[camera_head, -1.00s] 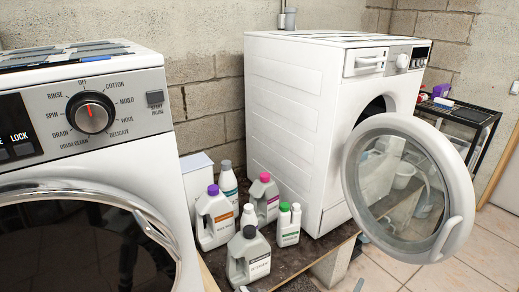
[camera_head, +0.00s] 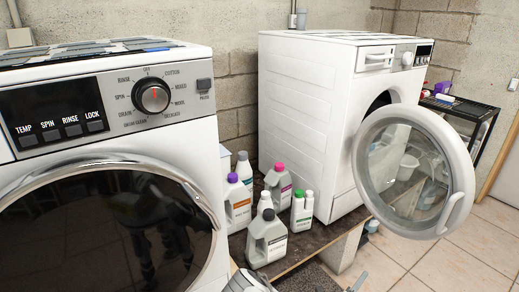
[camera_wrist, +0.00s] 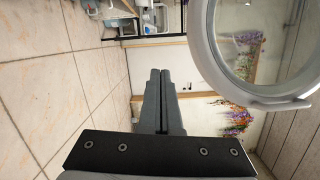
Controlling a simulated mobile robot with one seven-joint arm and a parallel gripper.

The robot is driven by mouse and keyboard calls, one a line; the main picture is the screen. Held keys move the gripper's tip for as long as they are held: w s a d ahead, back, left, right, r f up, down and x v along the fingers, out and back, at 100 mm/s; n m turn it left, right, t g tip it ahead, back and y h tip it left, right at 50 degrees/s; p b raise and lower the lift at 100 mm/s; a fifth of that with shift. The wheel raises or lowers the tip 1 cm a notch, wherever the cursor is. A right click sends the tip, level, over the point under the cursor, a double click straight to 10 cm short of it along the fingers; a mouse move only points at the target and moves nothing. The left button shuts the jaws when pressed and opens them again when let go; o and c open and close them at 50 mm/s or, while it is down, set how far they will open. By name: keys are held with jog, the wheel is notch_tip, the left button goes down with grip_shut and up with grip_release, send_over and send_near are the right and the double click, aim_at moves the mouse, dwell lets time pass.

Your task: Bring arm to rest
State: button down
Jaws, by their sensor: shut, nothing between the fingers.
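My gripper (camera_wrist: 160,74) shows in the wrist view with its two dark fingers together and nothing between them. It points into open space over the tiled floor, beside the round door (camera_wrist: 209,45) of a washing machine and apart from it in the picture. In the head view a light grey piece at the bottom edge looks like part of my arm; the gripper cannot be made out clearly there.
A white washer (camera_head: 305,120) stands on a low plinth (camera_head: 312,240) with its door (camera_head: 452,130) wide open. A second washer (camera_head: 105,160) is close at left, door shut. Several detergent bottles (camera_head: 268,240) stand between them. A black rack (camera_head: 470,108) is at right. Tiled floor (camera_head: 450,265) is clear.

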jog(key=s+a+r+m+g, duration=0.1)
jog(key=s+r+m+g, duration=0.3)
jog(key=r+m, duration=0.45)
jog(key=s+r+m+g, duration=0.2)
jog(key=r+m+g, duration=0.3)
jog(key=r+m, duration=0.3)
jog(key=s+a+r+m+g, duration=0.1)
jog(key=s+r+m+g, duration=0.35)
jog(key=r+m, duration=0.4)
jog(key=s+a+r+m+t+y, duration=0.6)
jog(key=s+a+r+m+y, duration=0.7)
jog(key=s+a+r+m, duration=0.5)
notch_tip(320, 180, up, 20)
jog(key=w+p, duration=0.1)
jog(key=p, duration=1.8)
jog(key=shift+w+r, duration=0.15)
